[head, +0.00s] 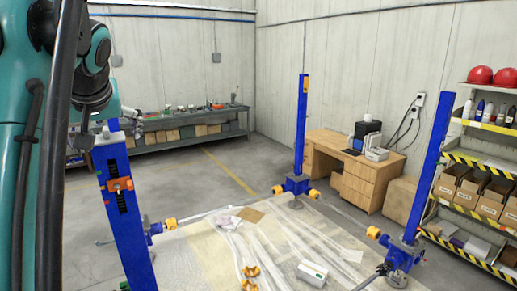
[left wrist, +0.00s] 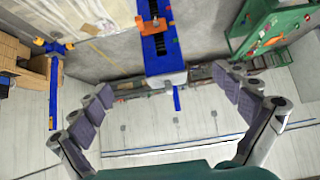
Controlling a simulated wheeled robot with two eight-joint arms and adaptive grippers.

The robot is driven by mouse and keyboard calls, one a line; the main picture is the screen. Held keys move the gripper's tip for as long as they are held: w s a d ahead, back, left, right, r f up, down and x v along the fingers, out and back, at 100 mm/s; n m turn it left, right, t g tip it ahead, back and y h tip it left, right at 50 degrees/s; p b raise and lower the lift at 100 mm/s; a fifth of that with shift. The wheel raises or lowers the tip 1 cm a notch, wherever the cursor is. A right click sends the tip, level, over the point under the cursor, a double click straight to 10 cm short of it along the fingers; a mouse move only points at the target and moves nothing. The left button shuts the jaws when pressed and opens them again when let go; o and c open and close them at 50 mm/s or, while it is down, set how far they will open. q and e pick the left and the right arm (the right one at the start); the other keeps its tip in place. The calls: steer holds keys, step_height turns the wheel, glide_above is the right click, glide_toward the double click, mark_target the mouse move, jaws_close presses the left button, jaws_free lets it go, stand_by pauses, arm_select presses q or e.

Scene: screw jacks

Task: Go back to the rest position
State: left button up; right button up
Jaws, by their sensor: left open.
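My left gripper (head: 106,126) is at the top of the near-left blue screw jack column (head: 128,220), partly hidden by the arm and column. In the left wrist view the gripper (left wrist: 160,84) is open, with its two grey padded fingers wide apart. The top of the blue column (left wrist: 168,57) shows between the fingertips, with a gap on both sides and nothing gripped. An orange block (head: 120,185) sits on the column's screw slot. My right gripper is in neither view.
Other blue jack columns stand at the back (head: 301,130) and right (head: 430,165). Plastic sheeting (head: 215,255) covers the floor between them. A wooden desk (head: 350,170), a grey workbench (head: 190,125) and a shelf rack (head: 490,160) line the walls. Floor left of the back column is clear.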

arm_select(q)
steer(key=s+d+f+m+h+b, duration=0.1)
steer(key=d+f+m+b, duration=0.15)
steer(key=f+b, duration=1.15)
steer(key=s+d+f+m+h+b, duration=0.15)
steer(key=d+f+b, duration=0.35)
steer(key=f, duration=1.7)
steer(key=s+d+f+b, duration=0.2)
steer(key=s+f+b, duration=0.3)
steer(key=f, duration=1.2)
steer(key=s+d+f+m+h+b, duration=0.1)
steer(key=s+f+b, duration=0.4)
steer(key=f, duration=1.2)
steer(key=s+d+f+m+h+b, duration=0.1)
steer(key=s+d+f+b, duration=0.3)
steer(key=f+b, duration=0.6)
step_height(320, 180, down, 7)
steer(key=shift+s+f+b, duration=0.15)
steer(key=shift+s+b, duration=0.2)
steer(key=shift+s, duration=0.1)
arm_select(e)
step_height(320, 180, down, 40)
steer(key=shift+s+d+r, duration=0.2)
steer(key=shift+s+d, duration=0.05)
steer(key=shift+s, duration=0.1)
